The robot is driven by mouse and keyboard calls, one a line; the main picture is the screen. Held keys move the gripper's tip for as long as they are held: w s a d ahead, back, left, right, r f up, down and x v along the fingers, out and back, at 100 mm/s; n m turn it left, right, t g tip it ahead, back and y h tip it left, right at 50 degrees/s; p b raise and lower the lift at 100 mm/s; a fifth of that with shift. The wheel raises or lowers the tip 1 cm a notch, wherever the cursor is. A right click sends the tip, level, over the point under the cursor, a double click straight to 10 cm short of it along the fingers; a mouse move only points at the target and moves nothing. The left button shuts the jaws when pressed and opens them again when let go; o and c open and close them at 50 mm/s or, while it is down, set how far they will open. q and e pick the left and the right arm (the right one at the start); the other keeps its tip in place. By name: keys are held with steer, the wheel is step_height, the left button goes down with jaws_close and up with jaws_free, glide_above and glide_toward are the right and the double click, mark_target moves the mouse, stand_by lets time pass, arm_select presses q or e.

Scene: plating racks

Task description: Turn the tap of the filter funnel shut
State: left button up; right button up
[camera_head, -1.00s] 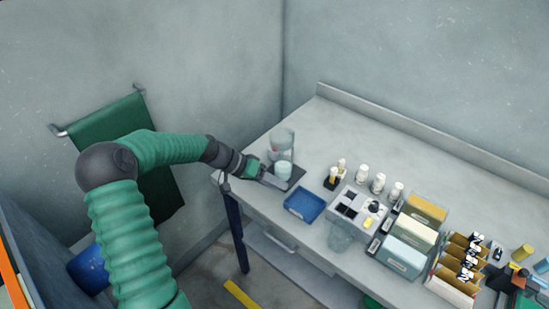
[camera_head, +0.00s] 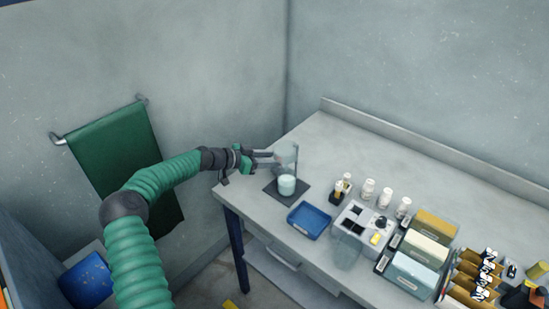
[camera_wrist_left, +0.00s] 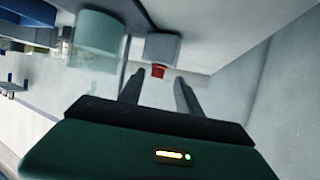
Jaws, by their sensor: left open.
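The filter funnel (camera_head: 290,153) is a clear cylinder at the back left corner of the bench, above a dark base plate (camera_head: 272,187). A pale mint cup (camera_head: 287,186) stands on the plate below it. My left gripper (camera_head: 276,157) is open, level with the funnel and left of it, above the cup. In the left wrist view, a small red tap (camera_wrist_left: 158,72) sits under the pale funnel body (camera_wrist_left: 163,46), ahead of and between the two open fingers, with no contact visible. The cup also shows there (camera_wrist_left: 97,35). The tap's setting is unclear. A dark shape at the lower right edge may be my right gripper.
A blue tray (camera_head: 309,220) lies right of the base plate. A grey rack (camera_head: 353,220), a clear beaker (camera_head: 347,251), white bottles (camera_head: 368,190) and file boxes (camera_head: 415,272) stand farther right. The back of the bench is clear. A green towel (camera_head: 125,165) hangs on the wall.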

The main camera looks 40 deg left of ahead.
arm_select(q)
steer(key=shift+x, duration=1.15)
steer(key=shift+d+r, duration=0.1)
steer(key=shift+d, duration=0.2)
steer(key=shift+a, duration=0.15)
jaws_close()
